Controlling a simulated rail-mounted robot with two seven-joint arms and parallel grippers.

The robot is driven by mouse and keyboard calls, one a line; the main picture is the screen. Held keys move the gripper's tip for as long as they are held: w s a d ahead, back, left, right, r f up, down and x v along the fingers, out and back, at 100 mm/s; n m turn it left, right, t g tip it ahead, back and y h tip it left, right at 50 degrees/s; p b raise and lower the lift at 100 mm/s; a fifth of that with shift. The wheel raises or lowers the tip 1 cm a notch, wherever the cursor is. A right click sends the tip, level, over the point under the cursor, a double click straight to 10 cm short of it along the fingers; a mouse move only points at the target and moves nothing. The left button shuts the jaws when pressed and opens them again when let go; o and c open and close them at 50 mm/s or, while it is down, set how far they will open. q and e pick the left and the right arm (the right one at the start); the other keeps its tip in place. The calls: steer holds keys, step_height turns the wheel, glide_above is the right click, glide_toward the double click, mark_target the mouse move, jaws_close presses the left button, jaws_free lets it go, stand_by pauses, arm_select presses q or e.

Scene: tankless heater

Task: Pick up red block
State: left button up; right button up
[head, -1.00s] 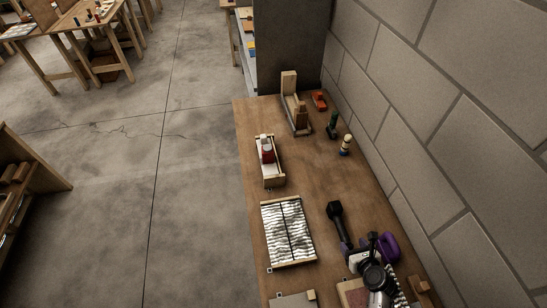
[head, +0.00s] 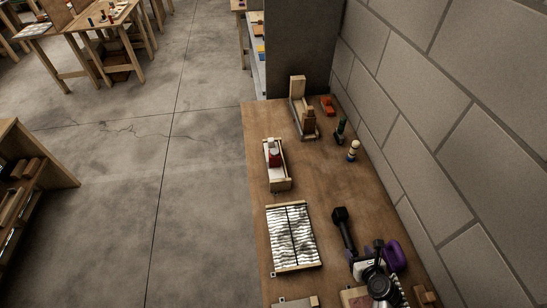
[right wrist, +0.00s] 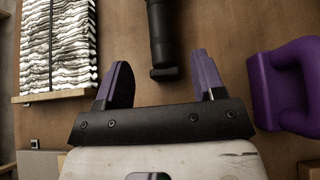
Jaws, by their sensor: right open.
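A small red block (head: 274,158) shows in the head view, inside a narrow light wooden tray (head: 277,184) on the workbench. A flatter orange-red object (head: 327,105) lies at the bench's far end near the wall. My right gripper (head: 364,258) is low in the head view, over the near part of the bench, well short of both. Neither red thing shows in the right wrist view. My left gripper is not in view.
A black-handled tool (head: 343,230) lies just ahead of my right gripper, and a purple handled object (head: 395,255) is to its right. A striped panel (head: 292,236) lies to the left. A block wall bounds the bench on the right; open floor is on the left.

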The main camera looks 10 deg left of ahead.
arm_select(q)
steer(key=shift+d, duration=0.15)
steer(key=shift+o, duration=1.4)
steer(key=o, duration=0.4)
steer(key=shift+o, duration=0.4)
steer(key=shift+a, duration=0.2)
